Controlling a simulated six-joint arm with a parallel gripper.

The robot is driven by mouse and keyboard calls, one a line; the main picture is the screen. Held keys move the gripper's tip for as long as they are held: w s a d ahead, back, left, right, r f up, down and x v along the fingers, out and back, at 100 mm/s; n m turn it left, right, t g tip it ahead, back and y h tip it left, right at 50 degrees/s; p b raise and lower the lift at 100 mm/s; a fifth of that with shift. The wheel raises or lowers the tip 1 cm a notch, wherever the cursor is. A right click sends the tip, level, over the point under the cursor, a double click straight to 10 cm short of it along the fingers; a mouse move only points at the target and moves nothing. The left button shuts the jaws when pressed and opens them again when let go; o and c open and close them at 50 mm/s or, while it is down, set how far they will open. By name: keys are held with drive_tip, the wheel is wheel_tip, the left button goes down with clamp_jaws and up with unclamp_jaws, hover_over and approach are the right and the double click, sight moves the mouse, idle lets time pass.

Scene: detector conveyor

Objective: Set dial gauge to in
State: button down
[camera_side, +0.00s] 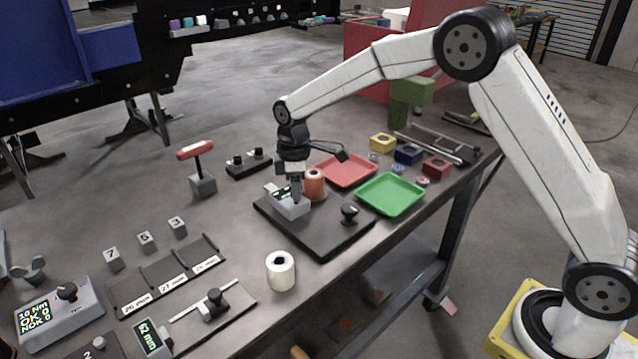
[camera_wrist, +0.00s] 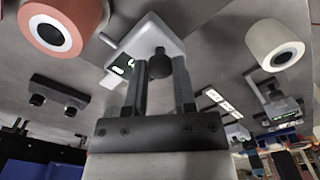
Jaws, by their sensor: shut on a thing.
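A light grey box with a small lit display, which looks like the dial gauge (camera_side: 292,208), stands at the left part of a black plate. It also shows in the wrist view (camera_wrist: 160,32), with its display at the left and a dark round knob (camera_wrist: 158,66) on its near side. My gripper (camera_side: 297,202) points down at this box. In the wrist view my two fingers (camera_wrist: 159,75) stand either side of the dark knob and are shut on it. The display reading is too small to make out, and the fingers hide part of the box in the side view.
An orange spool (camera_side: 314,184) stands close behind the gauge. A black knob (camera_side: 349,212) stands on the black plate (camera_side: 325,240). A white roll (camera_side: 281,271), a red tray (camera_side: 346,168) and a green tray (camera_side: 390,194) are nearby. A red T-handle (camera_side: 196,150) stands left.

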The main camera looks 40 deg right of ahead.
drive_tip(key=shift+d+n, duration=0.3)
drive_tip(key=shift+c, duration=2.1)
unclamp_jaws()
drive_tip(key=shift+r, duration=3.95)
drive_tip(key=s+d+f+m+t, duration=0.1)
drive_tip(key=s+f+m, duration=0.1)
drive_tip(key=s, duration=0.6)
drive_tip(key=s+d+f+m, duration=0.2)
drive_tip(key=s+m, duration=0.3)
drive_tip(key=s, duration=0.3)
drive_tip(key=s+d+f+m+t, duration=0.1)
drive_tip(key=s+f+m, duration=0.3)
drive_tip(key=s, duration=0.4)
drive_tip(key=shift+s+d+t, duration=0.2)
drive_tip(key=shift+d+t, duration=0.1)
drive_tip(key=shift+d, duration=0.2)
